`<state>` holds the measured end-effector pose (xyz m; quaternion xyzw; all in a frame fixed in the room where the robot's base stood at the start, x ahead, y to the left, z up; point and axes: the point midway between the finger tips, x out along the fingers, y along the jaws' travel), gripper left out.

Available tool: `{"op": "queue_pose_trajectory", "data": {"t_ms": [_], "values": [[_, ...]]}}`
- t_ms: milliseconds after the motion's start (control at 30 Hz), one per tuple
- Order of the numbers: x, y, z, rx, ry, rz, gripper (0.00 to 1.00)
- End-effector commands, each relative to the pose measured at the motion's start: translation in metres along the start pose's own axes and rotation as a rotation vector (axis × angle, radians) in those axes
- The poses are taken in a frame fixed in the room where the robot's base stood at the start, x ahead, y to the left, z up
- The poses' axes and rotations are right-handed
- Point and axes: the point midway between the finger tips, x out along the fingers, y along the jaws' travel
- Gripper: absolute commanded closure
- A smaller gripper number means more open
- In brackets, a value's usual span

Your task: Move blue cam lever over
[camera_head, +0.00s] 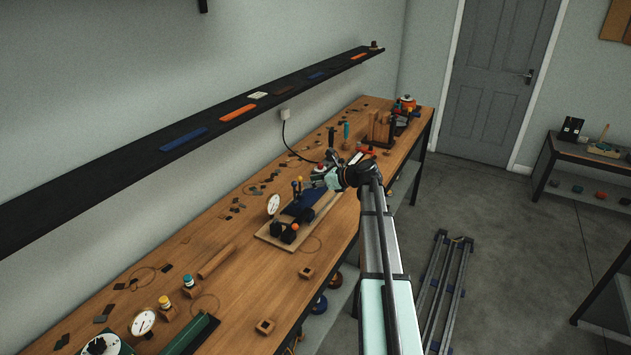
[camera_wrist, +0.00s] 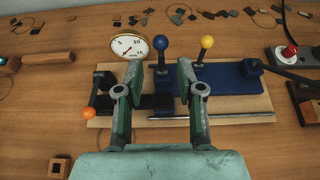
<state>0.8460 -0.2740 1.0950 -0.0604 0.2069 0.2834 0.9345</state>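The blue cam lever, a dark stem with a blue ball knob (camera_wrist: 160,42), stands upright on the stamping press in the wrist view, just beyond my fingertips and between them. The press has a wooden base (camera_wrist: 235,122) and a dark blue block (camera_wrist: 232,78). A lever with a yellow knob (camera_wrist: 206,42) stands to its right, and an orange knob (camera_wrist: 89,113) is at the left end. My gripper (camera_wrist: 160,73) is open, with nothing seen between its fingers. In the head view my gripper (camera_head: 320,178) is beside the press, partly hidden by my wrist.
A round white dial gauge (camera_wrist: 130,47) stands behind the press at left. A red button (camera_wrist: 290,51) on a grey housing is at the right. A small wooden block (camera_wrist: 56,167) lies at front left. Small dark pieces lie scattered on the wooden bench (camera_head: 245,285).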

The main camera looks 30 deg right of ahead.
Motion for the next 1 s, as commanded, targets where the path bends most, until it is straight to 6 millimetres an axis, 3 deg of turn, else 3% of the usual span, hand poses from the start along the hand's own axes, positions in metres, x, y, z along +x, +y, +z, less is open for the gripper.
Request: {"op": "queue_pose_trajectory", "data": {"t_ms": [267, 667, 767, 1000], "values": [[0.026, -0.001, -0.002, -0.003, 0.001, 0.0, 0.62], [0.08, -0.002, -0.004, -0.004, 0.002, -0.001, 0.62], [0.075, -0.001, -0.001, -0.003, 0.002, -0.002, 0.94], [0.074, -0.001, -0.001, -0.004, 0.001, -0.003, 0.96]]}}
